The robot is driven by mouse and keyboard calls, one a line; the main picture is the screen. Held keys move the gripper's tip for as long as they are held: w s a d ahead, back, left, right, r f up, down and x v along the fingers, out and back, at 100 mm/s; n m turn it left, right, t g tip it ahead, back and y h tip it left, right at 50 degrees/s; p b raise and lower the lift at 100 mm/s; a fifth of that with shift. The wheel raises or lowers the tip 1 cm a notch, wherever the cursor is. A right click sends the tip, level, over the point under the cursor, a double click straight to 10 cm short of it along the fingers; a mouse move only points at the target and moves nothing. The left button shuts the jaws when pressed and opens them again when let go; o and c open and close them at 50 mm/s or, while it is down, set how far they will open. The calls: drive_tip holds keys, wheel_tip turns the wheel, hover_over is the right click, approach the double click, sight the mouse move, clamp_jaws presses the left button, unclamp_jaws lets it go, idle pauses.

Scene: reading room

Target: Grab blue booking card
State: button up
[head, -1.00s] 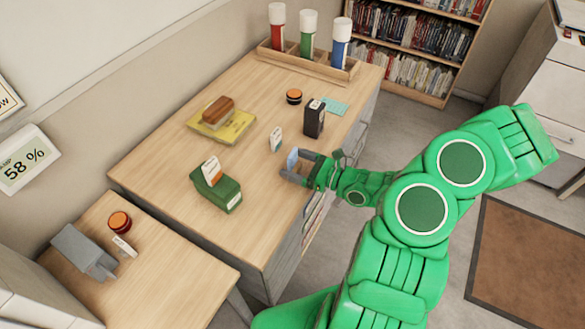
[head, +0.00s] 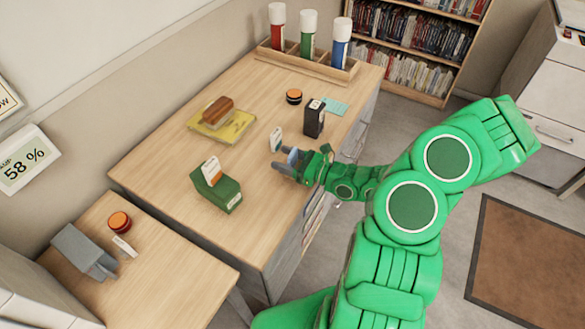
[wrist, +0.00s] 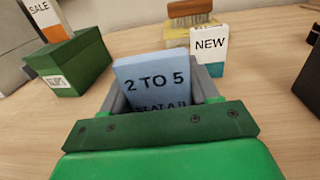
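The blue booking card (wrist: 152,78) stands upright in the wrist view, lettered "2 TO 5", with a second line partly hidden by my gripper. It stands between the two grey fingers of my gripper (wrist: 160,98), which are spread wide on either side of it. Its lower part is hidden, and I cannot tell whether either finger touches it. In the head view my gripper (head: 288,162) is low over the desk near its right edge, around the small blue card (head: 293,154).
A white "NEW" card (wrist: 209,46) stands just beyond the fingers. A green box (head: 217,192) with a card in its top is to the left. A dark box (head: 314,118) stands behind. The wooden desk (head: 160,150) is clear between these things.

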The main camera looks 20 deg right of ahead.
drive_tip(key=c, duration=0.3)
drive_tip(key=shift+c, duration=0.2)
wheel_tip(320, 180, up, 10)
drive_tip(key=shift+f, duration=0.15)
idle(0.9)
